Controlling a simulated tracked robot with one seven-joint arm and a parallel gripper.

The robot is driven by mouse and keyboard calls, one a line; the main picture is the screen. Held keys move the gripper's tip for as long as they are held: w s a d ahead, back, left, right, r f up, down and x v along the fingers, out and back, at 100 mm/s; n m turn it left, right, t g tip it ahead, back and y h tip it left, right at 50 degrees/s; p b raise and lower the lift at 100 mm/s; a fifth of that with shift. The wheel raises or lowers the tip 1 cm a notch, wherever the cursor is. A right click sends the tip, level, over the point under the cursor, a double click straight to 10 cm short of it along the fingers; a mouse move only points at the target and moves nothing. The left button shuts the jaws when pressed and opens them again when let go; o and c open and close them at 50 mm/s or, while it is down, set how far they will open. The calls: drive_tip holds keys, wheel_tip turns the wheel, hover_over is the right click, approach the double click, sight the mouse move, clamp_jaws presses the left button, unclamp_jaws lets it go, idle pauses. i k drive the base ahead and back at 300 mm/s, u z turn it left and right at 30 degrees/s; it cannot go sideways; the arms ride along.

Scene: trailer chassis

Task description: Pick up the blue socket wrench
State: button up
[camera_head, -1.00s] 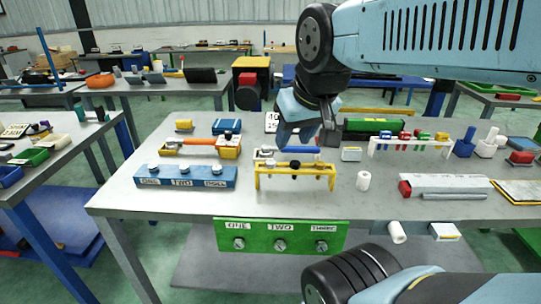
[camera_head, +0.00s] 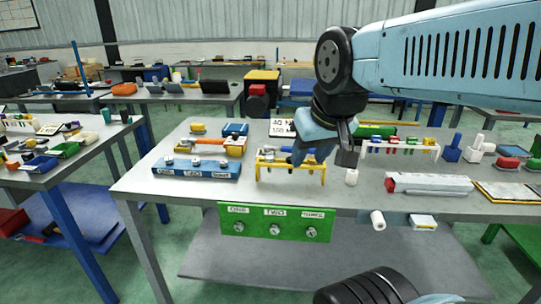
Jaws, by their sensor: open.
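The blue socket wrench (camera_head: 268,152) lies at the yellow rack (camera_head: 263,168) in the middle of the table. Its silver head end shows at the left, and most of its blue handle is hidden behind my gripper. My gripper (camera_head: 298,157) is open and points down, low over the right half of the rack, in front of the wrench handle in this view. I cannot tell whether the fingers are around the handle or touching it.
An orange-handled wrench (camera_head: 209,141) lies left of the rack. A blue block with labelled bolts (camera_head: 196,169) stands at the front left. A green labelled panel (camera_head: 276,222) hangs below the table edge.

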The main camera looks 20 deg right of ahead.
sight(268, 150)
drive_tip(key=z, duration=0.15)
drive_tip(key=i, duration=0.9)
drive_tip(key=u, duration=0.1)
